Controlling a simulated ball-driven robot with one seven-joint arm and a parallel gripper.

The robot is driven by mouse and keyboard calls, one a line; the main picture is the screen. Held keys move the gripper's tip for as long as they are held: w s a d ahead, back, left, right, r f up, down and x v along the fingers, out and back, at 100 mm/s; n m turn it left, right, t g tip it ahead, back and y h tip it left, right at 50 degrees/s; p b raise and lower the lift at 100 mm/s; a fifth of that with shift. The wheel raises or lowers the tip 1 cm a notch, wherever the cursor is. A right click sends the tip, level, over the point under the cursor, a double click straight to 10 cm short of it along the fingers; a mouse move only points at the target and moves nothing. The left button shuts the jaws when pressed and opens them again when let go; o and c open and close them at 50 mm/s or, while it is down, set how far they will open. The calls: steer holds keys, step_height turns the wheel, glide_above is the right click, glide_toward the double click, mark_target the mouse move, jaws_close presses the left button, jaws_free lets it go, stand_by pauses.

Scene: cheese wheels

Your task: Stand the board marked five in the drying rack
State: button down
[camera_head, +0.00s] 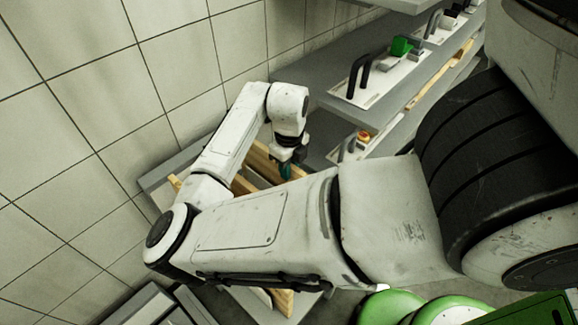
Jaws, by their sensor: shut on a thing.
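My gripper (287,168) points down at the middle of the view, below my bent white arm. It is shut on a pale wooden board (263,162), which shows partly beside the fingers. No number can be read on it. More wooden pieces (243,186) show to the lower left, and another wooden edge (284,302) shows below my arm. My arm hides much of this area, so I cannot tell which pieces are boards and which belong to the drying rack.
Grey shelves (310,88) at the upper right hold white boards with black handles (358,76) and a green block (400,46). A tiled wall (90,75) closes off the left. Green rounded objects (392,306) stand at the bottom right.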

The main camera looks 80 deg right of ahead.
steer(key=c, duration=0.9)
jaws_free()
step_height(320, 180, up, 11)
steer(key=shift+f, duration=0.1)
